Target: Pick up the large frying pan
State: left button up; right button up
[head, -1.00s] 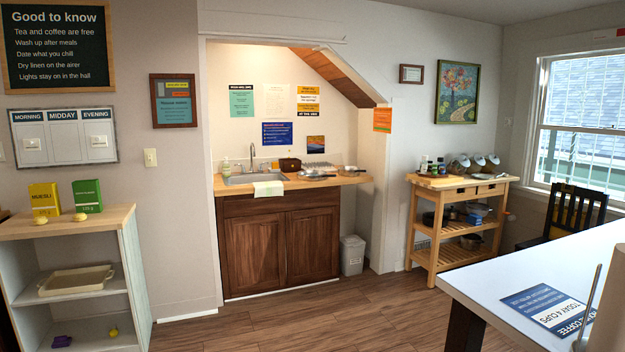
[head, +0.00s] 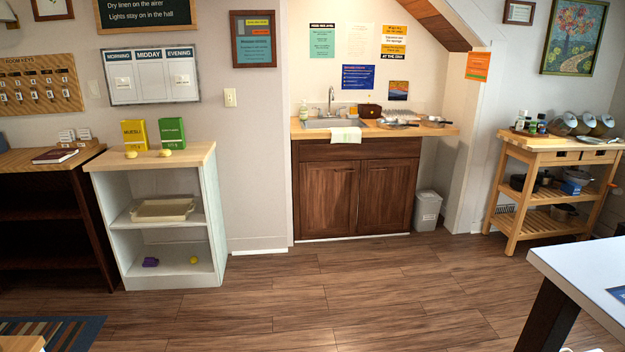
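Silver-grey pans (head: 398,125) lie on the wooden counter to the right of the sink, far across the room. They are small in the picture, and I cannot tell which is the large frying pan. Dark cookware (head: 524,183) also sits on the middle shelf of the wooden trolley at the right, with a pot (head: 563,211) on the shelf below. Neither of my grippers shows clearly in the head view.
The sink cabinet (head: 358,190) stands against the back wall, with a grey bin (head: 427,211) beside it. A white shelf unit (head: 215,222) is at left. A white table (head: 590,268) juts in at right. The wooden floor (head: 350,290) between is clear.

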aim_at(385, 122)
jog(key=i, duration=3.3)
jog(key=i+z, duration=0.15)
jog(key=i, duration=0.35)
jog(key=i+j+z, duration=0.2)
jog(key=i, duration=0.3)
